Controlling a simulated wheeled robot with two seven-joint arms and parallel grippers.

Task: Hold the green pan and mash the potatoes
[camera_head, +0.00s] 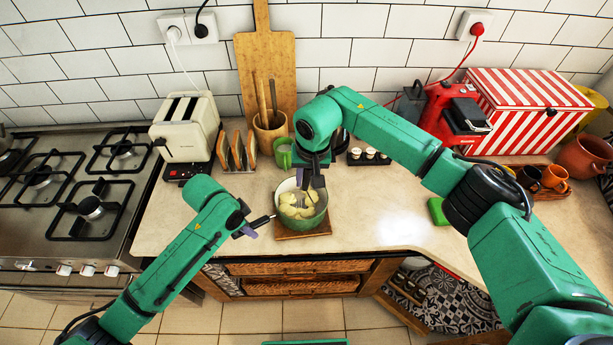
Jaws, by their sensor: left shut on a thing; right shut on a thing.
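The green pan (302,222) stands on a wooden board (317,232) near the counter's front edge. Pale potatoes (292,211) lie inside it. My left gripper (247,231) is at the pan's left side, shut on its dark handle (262,221). My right gripper (312,178) is above the pan, pointing down, and shut on a masher, of which a small dark part (310,190) shows over the potatoes. The gripper and arm hide most of the masher. I cannot tell whether its head touches the potatoes.
A gas stove (70,190) is at the left. A toaster (188,127), toast rack (236,152), utensil pot (270,130) and green mug (282,154) stand behind the pan. A green sponge (437,211) lies to the right. A red-striped box (520,105) is at the back right.

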